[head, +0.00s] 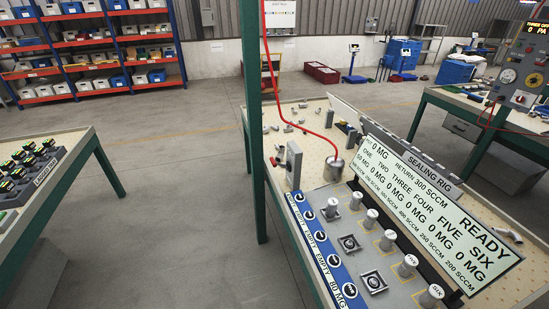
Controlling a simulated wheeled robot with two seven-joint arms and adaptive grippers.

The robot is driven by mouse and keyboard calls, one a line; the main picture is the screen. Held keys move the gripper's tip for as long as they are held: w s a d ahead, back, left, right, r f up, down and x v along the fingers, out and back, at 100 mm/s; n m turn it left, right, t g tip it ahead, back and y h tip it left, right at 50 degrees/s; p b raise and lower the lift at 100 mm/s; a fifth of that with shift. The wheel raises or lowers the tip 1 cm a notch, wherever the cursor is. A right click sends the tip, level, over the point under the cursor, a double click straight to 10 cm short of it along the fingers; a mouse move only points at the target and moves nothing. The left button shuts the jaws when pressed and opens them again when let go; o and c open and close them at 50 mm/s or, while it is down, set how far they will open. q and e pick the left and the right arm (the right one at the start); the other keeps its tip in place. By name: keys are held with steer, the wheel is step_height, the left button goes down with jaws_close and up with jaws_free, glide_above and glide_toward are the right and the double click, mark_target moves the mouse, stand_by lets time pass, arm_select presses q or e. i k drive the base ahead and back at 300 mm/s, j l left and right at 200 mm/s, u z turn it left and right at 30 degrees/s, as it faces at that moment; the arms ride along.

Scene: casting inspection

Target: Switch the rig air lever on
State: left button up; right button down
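The sealing rig stands on the near bench, with a name strip reading SEALING RIG (434,166) and a tilted white display board (437,222). The board reads READY, RETURN 300 SCCM, and 0 MG values under ONE to SIX. Several grey cylinders (388,240) stand in a row on the rig's grey plate (335,230). A small upright grey box (293,165) stands at the plate's far left corner. Neither of my grippers is in view.
A green post (252,110) rises at the bench's left edge. A red hose (290,118) hangs to a metal canister (334,168). Small castings (288,128) lie behind. A gauge panel (517,78) stands on the right bench. Open floor (185,220) separates the left bench (75,147).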

mark_target(273, 164)
steer(key=i+j, duration=0.3)
steer(key=i+j+z, duration=0.1)
steer(key=i+j, duration=0.15)
steer(key=j, duration=0.3)
steer(key=i+j, duration=0.3)
steer(key=j+z, duration=0.05)
steer(key=j, duration=0.05)
